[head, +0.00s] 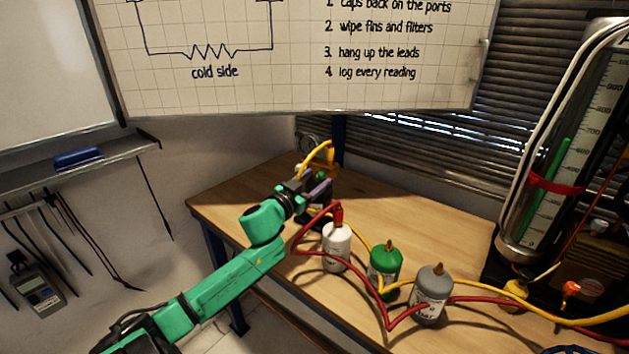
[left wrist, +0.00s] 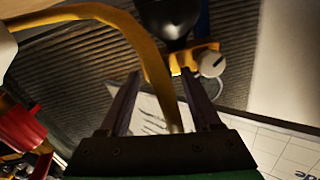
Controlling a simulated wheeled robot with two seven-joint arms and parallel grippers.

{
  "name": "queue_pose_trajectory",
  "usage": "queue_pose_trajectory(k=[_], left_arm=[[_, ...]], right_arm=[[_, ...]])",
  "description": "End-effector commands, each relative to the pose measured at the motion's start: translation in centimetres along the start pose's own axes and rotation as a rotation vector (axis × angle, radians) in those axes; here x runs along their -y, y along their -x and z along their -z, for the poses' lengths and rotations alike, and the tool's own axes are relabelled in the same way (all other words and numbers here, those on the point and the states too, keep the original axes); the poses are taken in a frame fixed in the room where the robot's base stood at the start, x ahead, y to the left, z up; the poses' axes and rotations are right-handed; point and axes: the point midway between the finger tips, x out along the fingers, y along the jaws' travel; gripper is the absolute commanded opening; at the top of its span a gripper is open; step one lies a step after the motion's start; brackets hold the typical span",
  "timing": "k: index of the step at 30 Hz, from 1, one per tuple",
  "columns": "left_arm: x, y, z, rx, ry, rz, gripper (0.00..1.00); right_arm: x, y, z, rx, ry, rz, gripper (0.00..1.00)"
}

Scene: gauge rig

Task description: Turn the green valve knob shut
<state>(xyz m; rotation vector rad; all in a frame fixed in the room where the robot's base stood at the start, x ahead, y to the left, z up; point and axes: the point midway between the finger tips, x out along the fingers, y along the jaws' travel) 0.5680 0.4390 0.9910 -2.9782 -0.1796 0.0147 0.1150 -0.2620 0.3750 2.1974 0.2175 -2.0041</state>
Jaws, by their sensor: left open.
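I cannot make out a green valve knob for certain in either view. My left gripper (head: 318,187) is open over the back left part of the wooden bench, beside a yellow hose and dark fittings. In the left wrist view its two dark fingers (left wrist: 158,78) stand apart, and a yellow hose (left wrist: 150,62) crosses the gap between them; I cannot tell whether they touch it. Beyond the fingertips are a yellow bracket (left wrist: 183,60) and a pale round knob (left wrist: 212,64). My right gripper is in neither view.
A white bottle (head: 337,247), a green bottle (head: 385,266) and a grey bottle (head: 431,295) stand on the bench (head: 225,205), with red and yellow hoses around them. A tall gauge tube (head: 560,140) stands at the right, with an orange knob (head: 571,288) near its foot.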

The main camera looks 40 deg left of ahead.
Motion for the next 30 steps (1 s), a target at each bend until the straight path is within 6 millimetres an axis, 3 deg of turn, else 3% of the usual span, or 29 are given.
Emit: queue_pose_trajectory(k=[4,9,20,30], left_arm=[[0.0,0.0,0.0,0.000,0.000,0.000,0.65],[0.0,0.0,0.0,0.000,0.000,-0.001,0.00],[0.0,0.1,0.0,0.000,-0.028,-0.001,0.00],[0.0,0.1,0.1,0.001,-0.214,0.000,0.00]], right_arm=[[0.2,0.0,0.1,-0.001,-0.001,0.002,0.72],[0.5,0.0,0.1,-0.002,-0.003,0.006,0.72],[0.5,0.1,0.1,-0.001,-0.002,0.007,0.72],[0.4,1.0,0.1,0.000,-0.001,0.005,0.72]])
